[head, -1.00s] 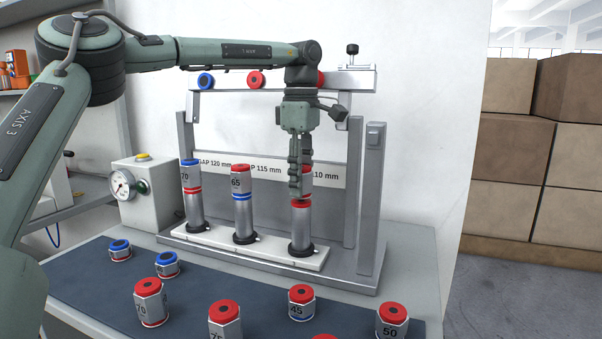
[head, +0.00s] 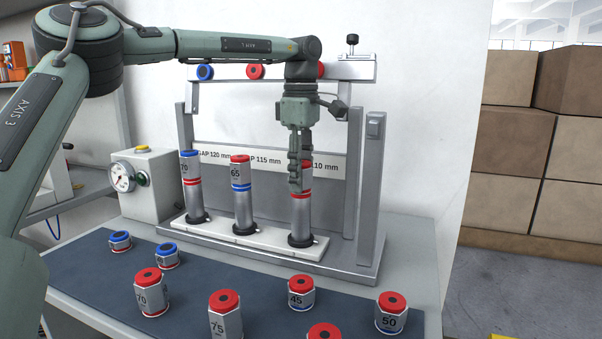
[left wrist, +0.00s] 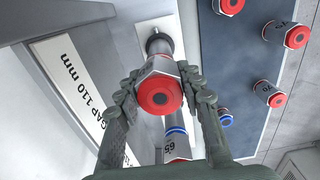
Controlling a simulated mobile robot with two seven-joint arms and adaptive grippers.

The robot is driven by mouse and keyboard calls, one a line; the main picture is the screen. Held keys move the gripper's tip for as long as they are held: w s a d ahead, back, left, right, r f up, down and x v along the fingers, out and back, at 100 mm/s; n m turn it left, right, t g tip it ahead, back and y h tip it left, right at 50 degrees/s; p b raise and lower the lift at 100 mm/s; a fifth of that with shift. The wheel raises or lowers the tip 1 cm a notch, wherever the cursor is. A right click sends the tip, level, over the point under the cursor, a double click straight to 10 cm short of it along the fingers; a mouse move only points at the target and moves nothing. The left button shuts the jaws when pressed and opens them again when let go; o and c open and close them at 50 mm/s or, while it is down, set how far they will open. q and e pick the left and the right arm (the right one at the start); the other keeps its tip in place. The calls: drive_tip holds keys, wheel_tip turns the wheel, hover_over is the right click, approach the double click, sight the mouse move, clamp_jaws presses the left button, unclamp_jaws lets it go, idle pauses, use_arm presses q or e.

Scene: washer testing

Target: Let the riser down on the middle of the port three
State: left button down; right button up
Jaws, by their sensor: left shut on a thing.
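My left gripper (head: 299,182) points down over port three (head: 301,222), the rightmost metal post on the white base strip. It is shut on a red-topped riser (left wrist: 160,94), seen from above between the two fingers in the left wrist view. In the head view the fingers hide most of this riser. A red band shows just below the fingertips, at the top of the post. The riser looks upright and roughly in line with the post; whether it touches cannot be told. My right gripper is not in view.
The middle post carries a red-topped 65 riser (head: 240,170), and the left post a blue-topped 70 riser (head: 190,167). Several loose risers stand on the dark mat (head: 90,283) in front. A gauge box (head: 155,180) stands at left, and a metal upright (head: 371,195) at right.

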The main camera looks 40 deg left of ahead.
use_arm(q)
drive_tip(key=c, duration=0.9)
unclamp_jaws()
drive_tip(key=shift+f, duration=0.1)
wheel_tip(320, 180, up, 12)
drive_tip(key=shift+r, duration=0.1)
drive_tip(key=shift+s, duration=0.1)
